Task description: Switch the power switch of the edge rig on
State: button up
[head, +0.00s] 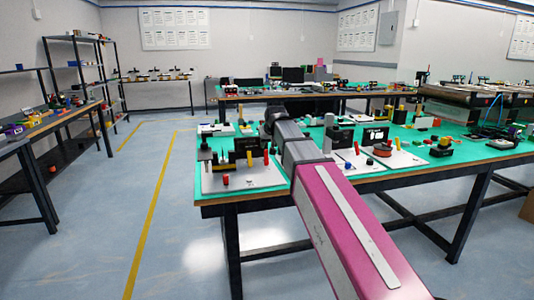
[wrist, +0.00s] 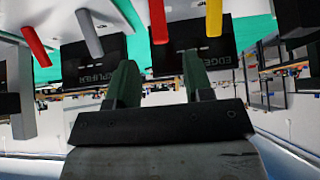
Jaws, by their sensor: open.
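The edge rig is a white board (head: 228,182) with a black box (head: 243,147) at the table's near left corner. In the wrist view, upside down, its black box (wrist: 208,42) reads "EDGE". A red lever (wrist: 158,20) and a yellow lever (wrist: 213,17) stand before it; the pair also shows in the head view as a red lever (head: 266,157) and a yellow lever (head: 249,159). Which one is the power switch is not readable. My gripper (wrist: 160,68) is open and empty. The red lever appears lined up with the finger gap, apparently untouched. The head view hides the fingertips.
A neighbouring black box (wrist: 92,62) marked "AMPLIFIER" has a grey lever (wrist: 90,32) and a red lever (wrist: 35,46) nearby. More rigs crowd the green tabletop (head: 470,160). The floor (head: 165,225) left of the table is clear.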

aim_at(266, 155)
jog(key=w+f+g, duration=0.1)
jog(key=f, duration=0.1)
jog(key=w+a+f+g, duration=0.1)
jog(key=w+f, duration=0.1)
jog(key=f, duration=0.1)
jog(key=w+f, duration=0.2)
jog(key=f, duration=0.1)
jog(key=shift+w+a+g+h, duration=0.2)
jog(key=shift+a+g+h, duration=0.05)
jog(key=shift+g+h, duration=0.15)
dwell(0.3)
grip_shut()
